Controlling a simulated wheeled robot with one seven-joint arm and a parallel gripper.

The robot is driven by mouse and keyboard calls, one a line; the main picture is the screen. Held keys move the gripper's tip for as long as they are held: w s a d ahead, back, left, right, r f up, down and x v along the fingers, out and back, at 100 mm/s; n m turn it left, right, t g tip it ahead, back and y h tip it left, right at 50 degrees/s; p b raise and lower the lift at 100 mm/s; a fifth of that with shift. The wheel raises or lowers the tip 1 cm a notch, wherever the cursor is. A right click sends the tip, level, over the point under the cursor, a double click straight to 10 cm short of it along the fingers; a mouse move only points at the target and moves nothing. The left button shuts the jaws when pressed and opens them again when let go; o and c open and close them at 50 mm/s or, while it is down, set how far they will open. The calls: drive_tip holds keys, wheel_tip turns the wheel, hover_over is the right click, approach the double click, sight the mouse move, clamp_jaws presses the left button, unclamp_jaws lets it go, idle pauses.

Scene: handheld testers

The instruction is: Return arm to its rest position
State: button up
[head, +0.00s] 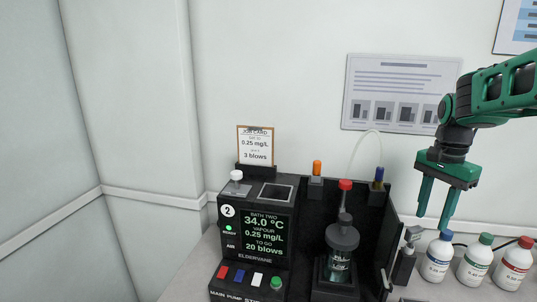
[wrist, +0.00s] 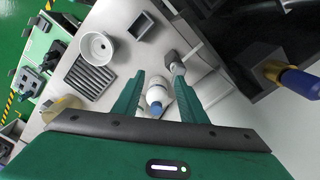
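My green arm reaches in from the upper right of the head view. My gripper (head: 432,220) points down with its two green fingers apart and nothing between them. It hangs in front of the wall, to the right of the black tester (head: 250,240) and above the white bottles. In the wrist view my gripper (wrist: 159,74) also shows open, with a blue-capped bottle (wrist: 155,97) seen below, between the fingers. The tester screen reads bath two, 34.0 °C, vapour 0.25 mg/L, to go 20 blows.
A blue-capped bottle (head: 436,258), a green-capped bottle (head: 474,262) and a red-capped bottle (head: 513,265) stand right of the tester. A job card (head: 255,147) stands on the tester. The wrist view shows a white cup (wrist: 97,47) and a grey slotted tray (wrist: 89,76).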

drive_tip(key=s+a+f+n, duration=0.1)
drive_tip(key=s+f+n, duration=0.2)
drive_tip(key=s, duration=0.9)
drive_tip(key=s+a+f+n, duration=0.1)
drive_tip(key=s+f+n, duration=0.2)
drive_tip(key=s, duration=0.9)
drive_tip(key=shift+a+f+n, duration=0.3)
drive_tip(key=shift+a+n, duration=0.1)
drive_tip(key=shift+n, duration=0.4)
drive_tip(key=shift+w+f, duration=0.25)
drive_tip(key=shift+w, duration=0.35)
